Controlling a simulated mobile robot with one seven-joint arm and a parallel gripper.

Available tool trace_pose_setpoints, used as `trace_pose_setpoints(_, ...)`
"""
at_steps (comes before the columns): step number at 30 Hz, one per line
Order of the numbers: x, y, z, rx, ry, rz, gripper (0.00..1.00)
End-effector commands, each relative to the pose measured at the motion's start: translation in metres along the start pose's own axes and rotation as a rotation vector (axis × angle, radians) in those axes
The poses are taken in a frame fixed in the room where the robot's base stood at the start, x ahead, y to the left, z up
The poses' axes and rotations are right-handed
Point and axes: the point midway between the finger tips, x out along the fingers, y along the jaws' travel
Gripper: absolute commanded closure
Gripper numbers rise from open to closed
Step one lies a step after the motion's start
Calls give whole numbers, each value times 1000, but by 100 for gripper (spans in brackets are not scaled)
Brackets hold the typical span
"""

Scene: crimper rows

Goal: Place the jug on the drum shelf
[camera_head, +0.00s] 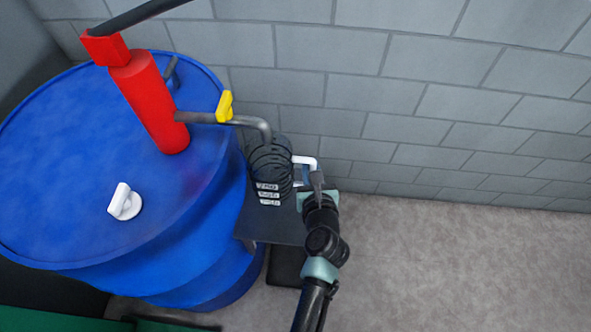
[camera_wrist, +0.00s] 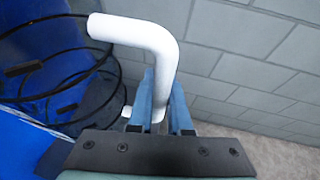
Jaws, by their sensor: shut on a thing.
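The jug (camera_head: 262,168) is a dark, ringed vessel with white label plates and a white handle (camera_head: 304,161). It is right of the blue drum, below the tap's spout. In the wrist view its black rings (camera_wrist: 100,108) show at the left and the white handle (camera_wrist: 150,36) runs down between my blue fingers. My gripper (camera_head: 309,183) is shut on the handle at the jug's right side; it also shows in the wrist view (camera_wrist: 164,85). The drum shelf (camera_head: 262,228) is a dark flat plate beside the drum. Whether the jug's base touches it is hidden.
The blue drum (camera_head: 60,170) carries a red pump (camera_head: 148,100), a grey spout pipe (camera_head: 250,121) with a yellow lever (camera_head: 225,106), and a white cap (camera_head: 124,202). A grey block wall (camera_head: 430,100) stands close behind. The floor (camera_head: 460,270) at right is clear.

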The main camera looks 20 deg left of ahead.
Motion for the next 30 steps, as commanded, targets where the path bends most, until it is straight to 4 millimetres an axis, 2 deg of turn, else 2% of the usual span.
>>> trace_pose_setpoints(1,6,0,-14,1,-2,0,100)
trace_pose_setpoints(8,13,0,-30,-1,-3,-1,100)
trace_pose_setpoints(15,26,0,-60,0,-2,0,100)
trace_pose_setpoints(27,27,-1,-63,0,-3,-1,100)
trace_pose_setpoints(28,26,0,-62,0,-2,-1,78)
trace_pose_setpoints(30,26,0,-62,-1,-2,-1,66)
